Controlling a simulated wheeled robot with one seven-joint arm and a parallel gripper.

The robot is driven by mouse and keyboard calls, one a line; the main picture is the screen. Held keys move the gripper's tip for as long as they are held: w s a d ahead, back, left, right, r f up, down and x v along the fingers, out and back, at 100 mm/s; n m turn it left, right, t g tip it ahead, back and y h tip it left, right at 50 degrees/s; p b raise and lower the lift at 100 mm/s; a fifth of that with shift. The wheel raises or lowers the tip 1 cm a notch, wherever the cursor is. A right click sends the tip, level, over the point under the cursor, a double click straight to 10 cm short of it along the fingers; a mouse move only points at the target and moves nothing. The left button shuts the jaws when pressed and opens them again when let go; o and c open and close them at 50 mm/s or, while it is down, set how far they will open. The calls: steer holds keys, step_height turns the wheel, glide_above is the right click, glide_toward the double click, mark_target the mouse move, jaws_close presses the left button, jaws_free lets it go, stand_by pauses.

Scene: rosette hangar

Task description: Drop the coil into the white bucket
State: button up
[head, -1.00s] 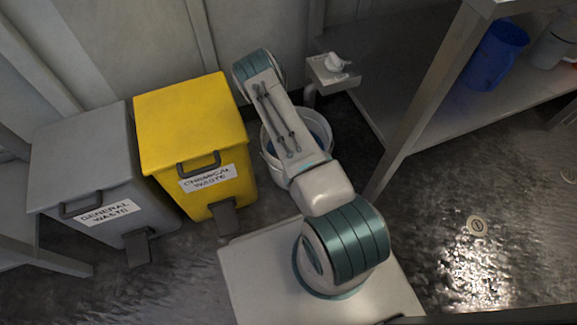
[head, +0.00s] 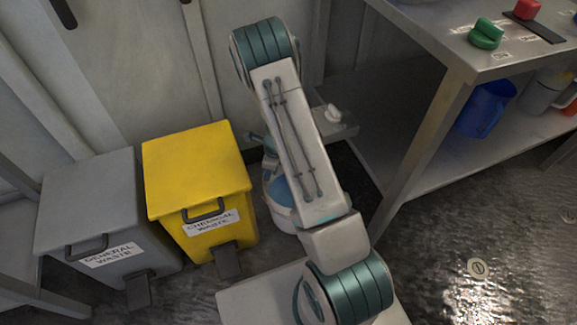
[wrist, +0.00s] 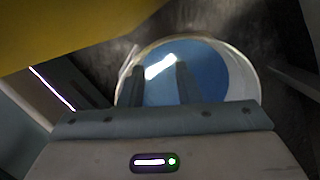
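The white bucket (head: 281,218) stands on the floor beside the yellow bin, partly hidden behind my arm. In the wrist view its pale rim (wrist: 246,68) surrounds a blue interior (wrist: 214,72). My gripper (wrist: 160,72) points into the bucket's opening, its two dark fingers apart. A bright white streak shows between the fingertips; it looks like a reflection, but I cannot be sure. I cannot make out the coil in either view. In the head view the fingers are hidden behind my arm.
The yellow chemical-waste bin (head: 198,170) and grey general-waste bin (head: 92,205) stand left of the bucket. A small wall shelf (head: 340,128) is close behind my arm. A metal bench (head: 432,45) with a blue jug (head: 486,108) below stands right. The right floor is open.

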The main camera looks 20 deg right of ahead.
steer(key=s+a+r+n+y, duration=0.1)
steer(key=s+a+r+n, duration=0.4)
steer(key=r, duration=0.6)
steer(key=s+r+n, duration=0.2)
steer(key=r+n, duration=0.5)
steer(key=r, duration=0.3)
steer(key=s+d+r+n+h, duration=0.1)
steer(key=s+r+n, duration=0.5)
steer(key=s, duration=0.2)
steer(key=s+d+r+n+h, duration=0.1)
steer(key=s+r+n+h, duration=0.1)
steer(key=s+r+n, duration=0.3)
steer(key=s+n, duration=0.1)
steer(key=s, duration=0.2)
steer(key=shift+s+d+r+n, duration=0.25)
steer(key=shift+d+r+n, duration=0.05)
steer(key=shift+d+r, duration=0.1)
